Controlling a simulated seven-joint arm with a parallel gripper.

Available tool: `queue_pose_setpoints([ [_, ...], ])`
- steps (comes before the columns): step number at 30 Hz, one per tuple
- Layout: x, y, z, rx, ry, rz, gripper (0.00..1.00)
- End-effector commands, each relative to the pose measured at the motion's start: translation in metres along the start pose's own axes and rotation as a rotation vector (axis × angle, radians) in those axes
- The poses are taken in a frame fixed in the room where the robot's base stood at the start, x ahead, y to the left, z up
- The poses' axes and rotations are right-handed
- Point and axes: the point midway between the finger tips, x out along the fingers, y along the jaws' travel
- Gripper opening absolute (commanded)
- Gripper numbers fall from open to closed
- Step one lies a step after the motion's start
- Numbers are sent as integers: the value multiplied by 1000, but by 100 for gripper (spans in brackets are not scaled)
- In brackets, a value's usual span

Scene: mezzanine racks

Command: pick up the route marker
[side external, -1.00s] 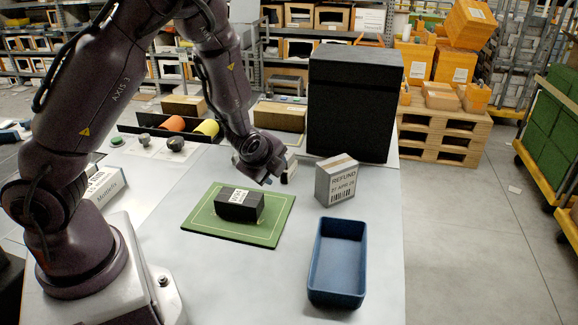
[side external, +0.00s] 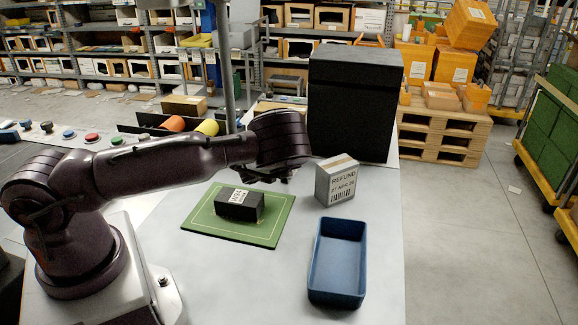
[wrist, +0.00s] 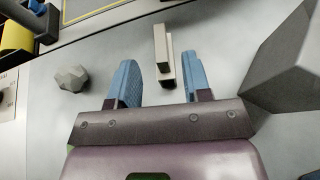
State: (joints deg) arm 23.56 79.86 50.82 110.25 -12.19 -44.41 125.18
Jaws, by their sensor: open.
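A small pale L-shaped block (wrist: 163,43) stands on the grey table in the wrist view, and it looks like the route marker, though no label shows. My gripper (wrist: 160,72) is open, its two blue fingers apart. The block lies between and just beyond the fingertips in that picture, and I see no contact. In the side view my gripper (side external: 281,178) is low over the table, left of the grey refund box, and the arm hides the pale block.
The refund box (side external: 337,185) is close on the right. A faceted grey lump (wrist: 72,78) lies left of the fingers. A black parcel (side external: 239,206) sits on a green mat (side external: 262,238). An empty blue bin (side external: 314,278) is in front. A tall black box (side external: 353,105) stands behind.

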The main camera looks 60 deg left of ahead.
Motion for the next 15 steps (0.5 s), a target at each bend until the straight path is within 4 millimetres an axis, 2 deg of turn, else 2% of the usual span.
queue_pose_setpoints([
  [3, 12, 0, 0, -1, 0, 0, 45],
  [8, 21, 1, 0, -2, 1, 2, 45],
  [15, 54, 0, 1, -4, -1, 1, 45],
])
